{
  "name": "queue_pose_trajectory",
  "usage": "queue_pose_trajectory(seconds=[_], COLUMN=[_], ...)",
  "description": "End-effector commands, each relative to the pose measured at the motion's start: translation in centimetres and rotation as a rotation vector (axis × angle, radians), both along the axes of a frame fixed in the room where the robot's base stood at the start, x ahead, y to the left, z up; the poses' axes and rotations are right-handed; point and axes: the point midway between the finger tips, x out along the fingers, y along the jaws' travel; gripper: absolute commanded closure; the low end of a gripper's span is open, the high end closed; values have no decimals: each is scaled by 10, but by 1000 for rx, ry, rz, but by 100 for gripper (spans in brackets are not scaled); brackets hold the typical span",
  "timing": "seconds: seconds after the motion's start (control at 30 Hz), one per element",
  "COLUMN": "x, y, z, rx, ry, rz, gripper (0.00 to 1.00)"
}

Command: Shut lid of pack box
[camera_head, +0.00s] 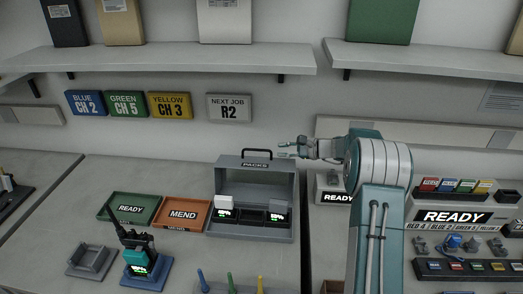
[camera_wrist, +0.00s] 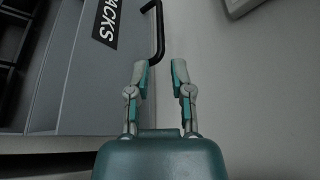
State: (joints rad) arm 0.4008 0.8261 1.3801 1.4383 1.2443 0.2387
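The grey pack box (camera_head: 294,222) stands on the left bench with its front open. Its lid (camera_head: 225,164), labelled PACKS, is raised upright at the back, and a black handle (camera_head: 257,150) sticks up from its top edge. Inside the box are packs with green lit displays; two have light blocks on or above them. My gripper (camera_head: 280,150) is just right of the handle, pointing left. In the wrist view my gripper (camera_wrist: 160,68) is open, fingers apart with nothing between them. The handle (camera_wrist: 160,30) is just ahead of the left fingertip; I cannot tell whether they touch. The lid (camera_wrist: 85,70) fills the left there.
A green READY tray (camera_head: 152,221) and an orange MEND tray (camera_head: 207,226) lie left of the box. A radio (camera_head: 138,250) stands on a blue base in front. Shelves (camera_head: 160,60) hang above. A READY charger station (camera_head: 450,217) stands right.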

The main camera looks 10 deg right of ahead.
Motion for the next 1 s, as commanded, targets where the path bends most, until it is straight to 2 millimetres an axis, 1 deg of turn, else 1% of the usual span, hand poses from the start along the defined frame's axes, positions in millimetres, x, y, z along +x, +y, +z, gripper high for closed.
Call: queue_pose_trajectory(seconds=[0.03, 0.4, 0.6, 0.87, 0.9, 0.93, 1.0], x=[5, 39, 47, 48, 48, 48, 47], y=[9, 58, 69, 70, 70, 70, 70], z=[-4, -22, -26, -26, -26, -27, -27], rx=[0, 2, 1, 2, 2, 2, 1], ry=[1, 1, 0, 1, 1, 1, 1], rz=[5, 3, 3, 2, 2, 2, 2], gripper=[72, 72, 72, 72, 90, 100, 100])
